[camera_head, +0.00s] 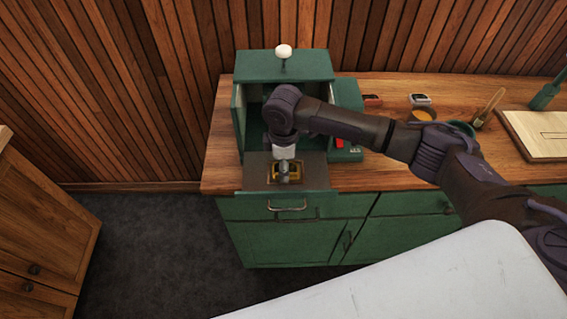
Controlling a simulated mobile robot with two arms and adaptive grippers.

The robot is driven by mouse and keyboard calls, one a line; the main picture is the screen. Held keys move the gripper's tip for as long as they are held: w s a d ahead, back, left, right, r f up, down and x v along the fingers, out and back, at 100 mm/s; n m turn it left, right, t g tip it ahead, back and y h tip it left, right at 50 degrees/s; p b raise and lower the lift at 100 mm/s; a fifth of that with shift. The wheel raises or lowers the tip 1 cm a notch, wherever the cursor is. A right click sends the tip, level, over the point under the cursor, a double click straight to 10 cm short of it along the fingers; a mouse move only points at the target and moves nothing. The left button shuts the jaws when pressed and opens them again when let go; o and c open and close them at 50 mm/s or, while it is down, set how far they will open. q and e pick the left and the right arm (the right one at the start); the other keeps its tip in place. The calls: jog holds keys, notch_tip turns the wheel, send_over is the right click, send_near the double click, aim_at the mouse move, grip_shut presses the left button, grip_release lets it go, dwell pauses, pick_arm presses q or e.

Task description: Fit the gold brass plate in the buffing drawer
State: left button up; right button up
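The buffing drawer (258,183) is pulled out at the front of a green cabinet-like machine (290,66) on the wooden counter. Its top is dark grey, with a metal handle (287,207) on the front. Something gold, which looks like the brass plate (273,177), shows in the middle of the drawer, partly hidden under my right gripper (287,178). This gripper points down over the drawer, its arm coming in from the right. I cannot tell whether its fingers hold the plate or whether the plate sits flat. My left gripper is out of view.
Beside the machine is a green box with a red part (341,143). Further right on the counter (400,176) are small tins (420,100), a brush (489,106) and a pale wooden board (540,135). Green cabinets (402,240) stand below, and a wooden cabinet (45,230) at left.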

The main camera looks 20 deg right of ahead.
dwell(0.4)
jog(key=o, duration=1.6)
jog(key=shift+r, duration=0.1)
notch_tip(320, 180, up, 5)
jog(key=p, duration=0.6)
jog(key=shift+r+p, duration=0.9)
jog(key=shift+r, duration=0.05)
